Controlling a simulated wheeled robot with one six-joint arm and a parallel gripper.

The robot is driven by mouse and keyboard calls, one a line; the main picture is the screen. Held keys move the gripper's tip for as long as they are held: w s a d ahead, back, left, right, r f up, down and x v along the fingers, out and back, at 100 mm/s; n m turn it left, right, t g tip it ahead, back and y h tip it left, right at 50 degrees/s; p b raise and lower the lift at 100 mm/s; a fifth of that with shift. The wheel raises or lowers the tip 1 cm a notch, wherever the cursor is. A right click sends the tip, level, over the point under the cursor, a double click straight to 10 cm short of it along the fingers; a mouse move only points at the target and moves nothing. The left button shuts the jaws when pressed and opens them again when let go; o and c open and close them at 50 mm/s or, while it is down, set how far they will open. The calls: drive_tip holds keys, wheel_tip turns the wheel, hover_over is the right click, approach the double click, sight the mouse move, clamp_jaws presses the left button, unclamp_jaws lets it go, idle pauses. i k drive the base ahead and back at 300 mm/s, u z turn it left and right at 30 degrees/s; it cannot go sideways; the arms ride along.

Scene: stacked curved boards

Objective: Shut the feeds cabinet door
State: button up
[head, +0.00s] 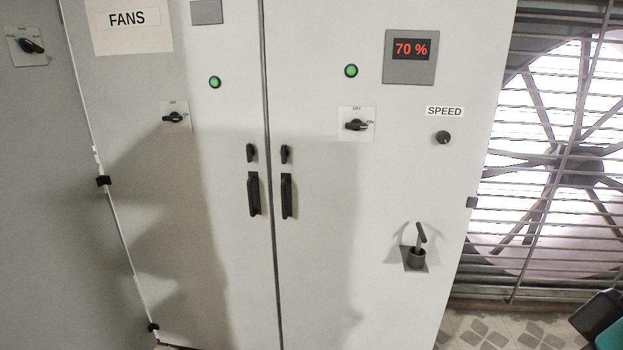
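No door labelled feeds shows in the head view. A light grey two-door cabinet with a FANS label (127,19) fills the middle. Its left door (170,240) and right door (340,260) meet at a narrow dark seam and look shut. Two black upright handles, a left one (254,194) and a right one (287,196), flank the seam. A darker grey panel (45,200) with a rotary switch (32,46) stands at the left edge. I cannot tell whether it is a door or a wall.
The right door carries a red 70 % display (410,49), a SPEED knob (443,137) and a protruding lever (418,248). Black hinges, one at upper left (103,181), line the cabinet's left edge. A large fan behind a grille (560,180) is at right, above patterned floor (490,332).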

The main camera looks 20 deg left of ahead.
sight(67, 282)
drive_tip(key=u, duration=0.4)
drive_tip(key=i, duration=1.3)
drive_tip(key=u, duration=1.75)
drive_tip(key=i, duration=0.9)
drive_tip(key=u, duration=1.15)
drive_tip(key=i, duration=0.2)
drive_tip(key=z, duration=0.8)
drive_tip(key=k, duration=0.15)
drive_tip(key=u, duration=0.25)
